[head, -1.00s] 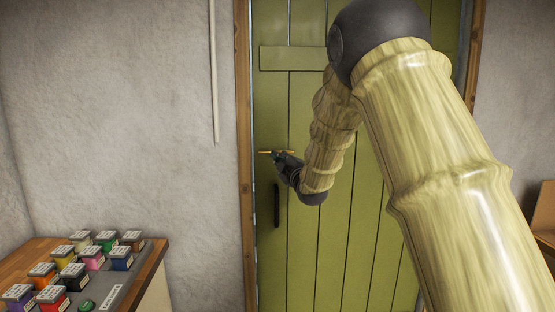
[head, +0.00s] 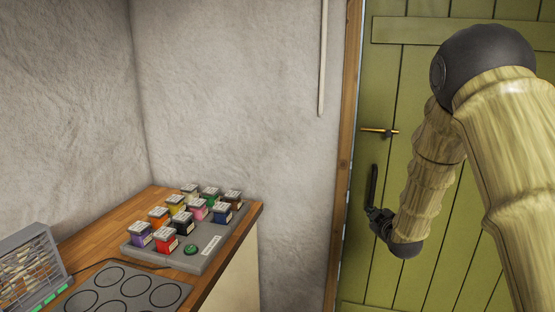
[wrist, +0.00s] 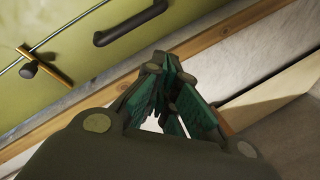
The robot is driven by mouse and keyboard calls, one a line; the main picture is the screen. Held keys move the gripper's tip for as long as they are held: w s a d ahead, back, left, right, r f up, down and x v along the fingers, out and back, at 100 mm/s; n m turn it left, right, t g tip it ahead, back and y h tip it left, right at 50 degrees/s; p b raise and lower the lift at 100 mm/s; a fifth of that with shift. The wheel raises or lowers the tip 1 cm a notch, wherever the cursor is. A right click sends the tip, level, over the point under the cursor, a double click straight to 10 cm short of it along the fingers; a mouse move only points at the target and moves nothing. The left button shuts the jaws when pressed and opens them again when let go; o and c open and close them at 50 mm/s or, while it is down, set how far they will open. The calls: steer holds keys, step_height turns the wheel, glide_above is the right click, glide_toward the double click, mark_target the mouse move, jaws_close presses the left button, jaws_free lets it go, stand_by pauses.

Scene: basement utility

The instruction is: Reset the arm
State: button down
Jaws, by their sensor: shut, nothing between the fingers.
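My arm reaches down across the right side of the head view. My gripper (head: 375,213) hangs low in front of the green door (head: 395,75), close to the lower end of its dark pull handle (head: 373,187). I cannot tell from the head view whether they touch. In the wrist view, my gripper (wrist: 160,65) has its green-padded fingers drawn together at the tips with nothing between them. The dark handle (wrist: 130,25) shows beyond the fingertips there, apart from them. A brass latch (head: 378,131) sits higher on the door and also shows in the wrist view (wrist: 45,68).
A wooden counter (head: 95,235) stands at left with a grey panel (head: 200,257) of several coloured blocks and a green button (head: 191,249). A grey wire-fronted box (head: 30,265) and a plate with circles (head: 125,290) are nearby. Bare wall (head: 230,100) separates counter and door frame (head: 345,150).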

steer(key=s+a+f+m+g, duration=0.2)
steer(key=s+f+m+g, duration=0.15)
steer(key=s+f, duration=1)
steer(key=s+a+f+m+g, duration=0.2)
steer(key=s+a+f+g, duration=0.15)
steer(key=s+f, duration=1.05)
steer(key=s+a+f+m+g, duration=0.1)
steer(key=s+f, duration=0.3)
steer(key=s, duration=0.7)
steer(key=s+a+f+m+g, duration=0.1)
steer(key=s+f+g, duration=0.3)
steer(key=s, duration=0.7)
steer(key=s+a+f+m+g, duration=0.2)
steer(key=s+f, duration=0.4)
steer(key=s, duration=0.4)
steer(key=shift+s+g, duration=0.4)
steer(key=shift+g, duration=0.3)
steer(key=shift+f+m, duration=0.1)
steer(key=shift+m, duration=0.15)
